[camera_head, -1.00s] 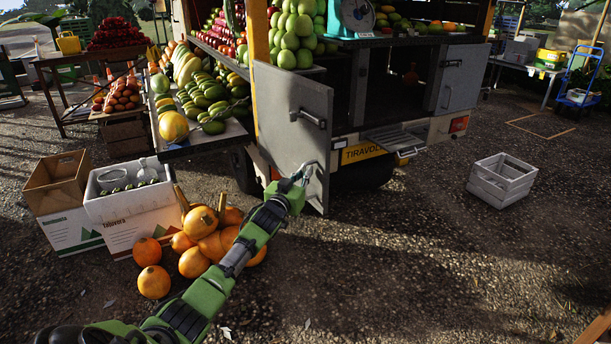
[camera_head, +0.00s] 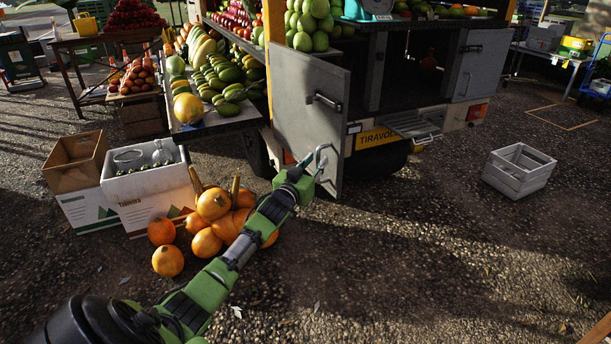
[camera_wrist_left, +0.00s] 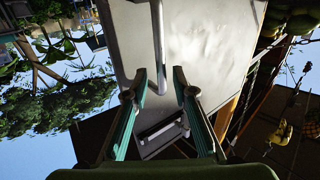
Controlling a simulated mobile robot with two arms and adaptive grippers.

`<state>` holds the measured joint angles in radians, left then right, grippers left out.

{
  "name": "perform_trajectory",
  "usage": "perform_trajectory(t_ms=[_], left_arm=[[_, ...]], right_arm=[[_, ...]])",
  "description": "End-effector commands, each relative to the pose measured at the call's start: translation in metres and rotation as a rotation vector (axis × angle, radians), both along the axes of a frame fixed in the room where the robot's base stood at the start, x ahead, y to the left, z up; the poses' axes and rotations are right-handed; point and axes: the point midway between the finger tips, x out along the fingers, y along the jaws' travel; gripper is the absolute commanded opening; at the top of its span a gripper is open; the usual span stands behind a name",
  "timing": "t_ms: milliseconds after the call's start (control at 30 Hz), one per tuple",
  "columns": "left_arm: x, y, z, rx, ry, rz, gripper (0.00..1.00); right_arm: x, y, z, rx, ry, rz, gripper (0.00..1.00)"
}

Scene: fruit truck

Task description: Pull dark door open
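The grey truck door (camera_head: 300,105) stands swung out at the left of the truck's rear opening. It has a dark handle (camera_head: 325,101) higher up and a pale metal bar (camera_head: 321,157) lower down. My left gripper (camera_head: 314,170) is at that lower bar. In the left wrist view the gripper's (camera_wrist_left: 160,78) fingers are spread, with the silver bar (camera_wrist_left: 159,45) running between the tips. I see a gap on both sides, so it is not clamped. The dark handle also shows farther off between the fingers (camera_wrist_left: 160,131). My right gripper is out of view.
Orange pumpkins (camera_head: 212,205) and a white box (camera_head: 145,195) stand on the gravel left of my arm. A fruit shelf (camera_head: 215,130) juts out behind the door. A grey crate (camera_head: 518,172) lies to the right. The gravel between is clear.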

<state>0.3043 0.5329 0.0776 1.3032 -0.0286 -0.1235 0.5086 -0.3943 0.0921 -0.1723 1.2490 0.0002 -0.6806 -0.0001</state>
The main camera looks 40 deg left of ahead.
Motion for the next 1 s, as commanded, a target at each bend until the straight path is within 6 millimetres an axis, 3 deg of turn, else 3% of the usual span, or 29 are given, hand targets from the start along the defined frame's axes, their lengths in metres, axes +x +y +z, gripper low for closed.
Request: perform_trajectory(t_ms=[300, 500, 1000], left_arm=[[-0.055, -0.017, -0.002, -0.002, 0.003, -0.003, 0.25], [-0.078, -0.024, -0.002, -0.003, 0.001, -0.003, 0.25], [-0.086, -0.026, -0.001, -0.001, 0.001, -0.003, 0.25]], right_arm=[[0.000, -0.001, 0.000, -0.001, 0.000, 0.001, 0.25], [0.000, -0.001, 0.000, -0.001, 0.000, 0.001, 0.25], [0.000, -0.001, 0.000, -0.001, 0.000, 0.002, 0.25]])
